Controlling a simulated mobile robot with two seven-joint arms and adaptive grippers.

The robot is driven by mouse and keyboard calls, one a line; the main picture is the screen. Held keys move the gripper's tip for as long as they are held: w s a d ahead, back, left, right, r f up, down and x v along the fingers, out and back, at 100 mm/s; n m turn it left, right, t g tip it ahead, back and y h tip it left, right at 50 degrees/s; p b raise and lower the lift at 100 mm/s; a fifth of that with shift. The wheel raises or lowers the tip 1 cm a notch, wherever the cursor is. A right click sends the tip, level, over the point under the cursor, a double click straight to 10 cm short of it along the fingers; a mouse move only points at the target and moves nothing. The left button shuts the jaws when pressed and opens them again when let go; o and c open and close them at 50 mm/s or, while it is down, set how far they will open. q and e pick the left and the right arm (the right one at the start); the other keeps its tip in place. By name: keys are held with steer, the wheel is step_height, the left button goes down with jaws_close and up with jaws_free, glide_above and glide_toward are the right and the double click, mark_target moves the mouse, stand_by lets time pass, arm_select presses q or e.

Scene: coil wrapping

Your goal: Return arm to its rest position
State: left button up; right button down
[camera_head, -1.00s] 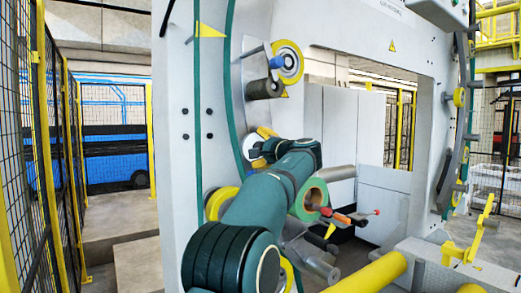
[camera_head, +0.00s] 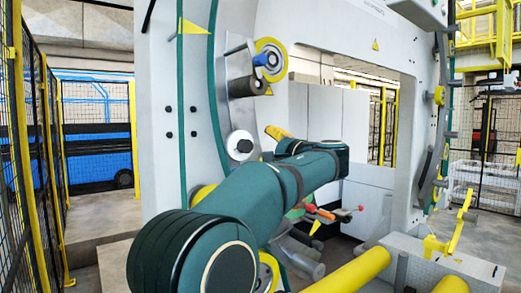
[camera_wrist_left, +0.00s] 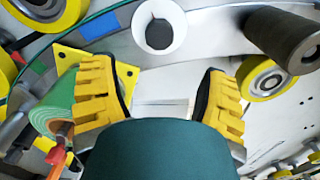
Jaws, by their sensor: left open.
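My left arm (camera_head: 235,200) is teal and reaches from the bottom of the head view up to the right, in front of the white ring-shaped machine. A yellow finger (camera_head: 278,132) of my left gripper shows behind its wrist; the rest is hidden. In the left wrist view my left gripper (camera_wrist_left: 160,82) has its two yellow ridged fingers spread wide with nothing between them. A white round hub with a dark centre (camera_head: 240,145) on the machine is left of the gripper. It also shows beyond the fingers in the wrist view (camera_wrist_left: 172,20). My right gripper is not seen.
A green roll (camera_wrist_left: 59,102) is close to the left finger in the wrist view; my arm mostly hides it in the head view. Yellow-rimmed rollers (camera_head: 269,60) and a dark cylinder (camera_wrist_left: 282,38) jut from the machine. Yellow bars (camera_head: 355,272) lie low at the front; mesh fencing stands left.

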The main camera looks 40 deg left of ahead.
arm_select(q)
steer(key=shift+s+d, duration=0.1)
steer(key=shift+d, duration=0.1)
stand_by(0.4)
